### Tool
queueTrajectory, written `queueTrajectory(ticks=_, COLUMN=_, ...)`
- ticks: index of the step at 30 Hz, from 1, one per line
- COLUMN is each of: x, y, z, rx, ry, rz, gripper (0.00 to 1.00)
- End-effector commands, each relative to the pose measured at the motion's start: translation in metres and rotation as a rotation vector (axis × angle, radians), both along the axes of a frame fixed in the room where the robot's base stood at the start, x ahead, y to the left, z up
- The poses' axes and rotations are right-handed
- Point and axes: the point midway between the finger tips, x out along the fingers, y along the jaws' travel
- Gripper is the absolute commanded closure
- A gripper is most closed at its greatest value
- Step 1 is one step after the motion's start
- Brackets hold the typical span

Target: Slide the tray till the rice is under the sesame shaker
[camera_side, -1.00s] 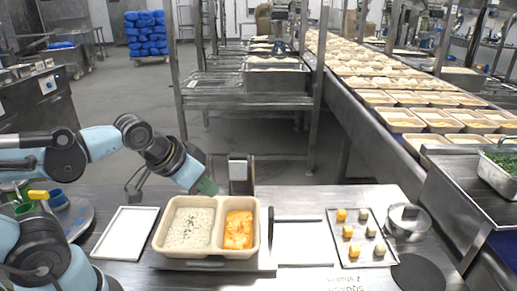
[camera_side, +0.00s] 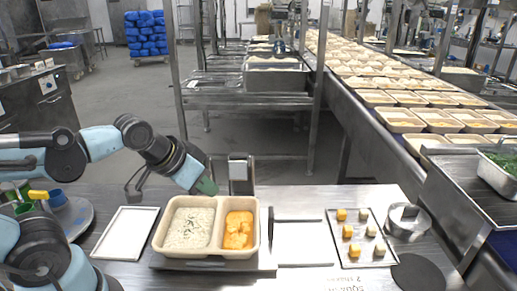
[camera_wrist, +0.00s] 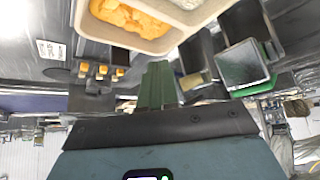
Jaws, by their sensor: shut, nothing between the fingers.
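The beige tray (camera_side: 217,259) holds white rice (camera_side: 188,228) with dark specks in its left compartment and orange food (camera_side: 239,230) in its right one. In the wrist view the tray's rim (camera_wrist: 165,46) shows at the top. A grey upright box, seemingly the sesame shaker (camera_side: 240,170), stands behind the tray, in line with the orange food rather than the rice. It appears as a dark-framed box in the wrist view (camera_wrist: 242,66). My gripper (camera_side: 206,187) has green fingers, shut and empty, at the tray's back rim; I cannot tell if they touch. The fingers also show in the wrist view (camera_wrist: 156,80).
A white board (camera_side: 125,233) lies left of the tray. To the right are a white panel (camera_side: 303,243), a small tray (camera_side: 353,261) with yellow and pale cubes, a round metal ring (camera_side: 408,222) and a black disc (camera_side: 417,272). A conveyor of filled trays runs behind at right.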

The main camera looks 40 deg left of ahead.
Motion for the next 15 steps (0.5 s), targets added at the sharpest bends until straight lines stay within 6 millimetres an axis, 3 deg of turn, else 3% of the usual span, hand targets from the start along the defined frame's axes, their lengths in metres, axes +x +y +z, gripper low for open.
queueTrajectory(ticks=1, x=0.000, y=0.000, z=0.000, rx=0.000, ry=0.000, rz=0.000, gripper=0.94)
queueTrajectory(ticks=5, x=0.004, y=-0.002, z=0.004, rx=-0.018, ry=0.020, rz=0.018, gripper=0.77)
queueTrajectory(ticks=15, x=0.044, y=-0.032, z=0.028, rx=-0.184, ry=0.264, rz=0.274, gripper=0.77)
